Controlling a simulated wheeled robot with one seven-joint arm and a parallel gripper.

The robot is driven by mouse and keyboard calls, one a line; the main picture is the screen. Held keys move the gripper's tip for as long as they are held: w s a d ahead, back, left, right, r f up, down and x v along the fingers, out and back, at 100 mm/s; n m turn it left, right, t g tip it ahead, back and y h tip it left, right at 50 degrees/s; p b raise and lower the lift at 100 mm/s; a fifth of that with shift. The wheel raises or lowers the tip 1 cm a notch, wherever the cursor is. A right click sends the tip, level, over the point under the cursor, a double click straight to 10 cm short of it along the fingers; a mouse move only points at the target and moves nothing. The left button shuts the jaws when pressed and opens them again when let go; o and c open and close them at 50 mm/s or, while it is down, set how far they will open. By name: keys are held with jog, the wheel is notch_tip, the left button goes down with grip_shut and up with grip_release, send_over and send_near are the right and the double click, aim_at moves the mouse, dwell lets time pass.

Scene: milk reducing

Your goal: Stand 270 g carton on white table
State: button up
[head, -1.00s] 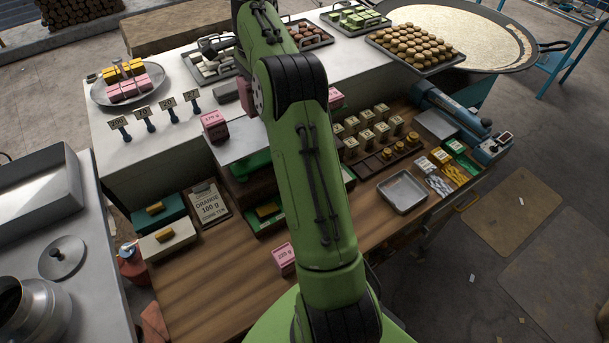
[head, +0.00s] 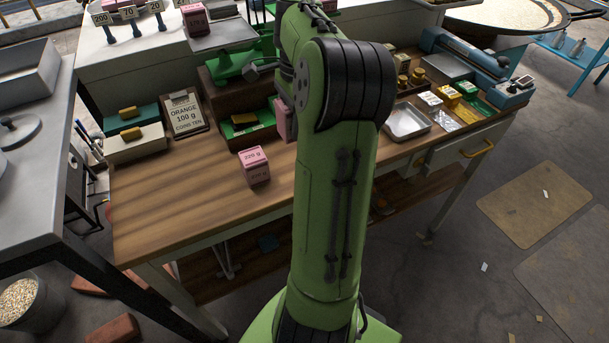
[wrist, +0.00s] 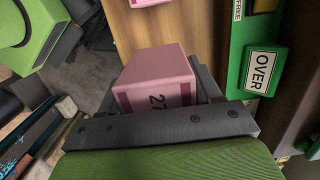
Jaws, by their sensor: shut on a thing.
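The carton marked with a figure starting 27 (wrist: 158,82) is a pink box between the dark fingers of my gripper (wrist: 160,70) in the wrist view; the rest of its label is hidden. My gripper is shut on it. In the head view a pink carton (head: 282,121) shows beside the green-signed tray, partly behind my arm; it looks like the held one, and my fingers are hidden there. The white table (head: 125,62) is at the upper left, behind the wooden bench. Another pink carton (head: 195,19) stands on it.
A pink 220 g carton (head: 255,166) stands on the wooden bench (head: 190,222). Number tags (head: 128,14) stand on the white table. A green OVER sign (wrist: 262,70) is close to my gripper.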

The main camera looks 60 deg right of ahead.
notch_tip(320, 180, down, 10)
jog(key=b, duration=0.3)
jog(key=shift+w+d, duration=0.1)
jog(key=shift+f, duration=0.2)
jog(key=o, duration=1.2)
jog(key=shift+o, duration=0.2)
jog(key=shift+r, duration=0.1)
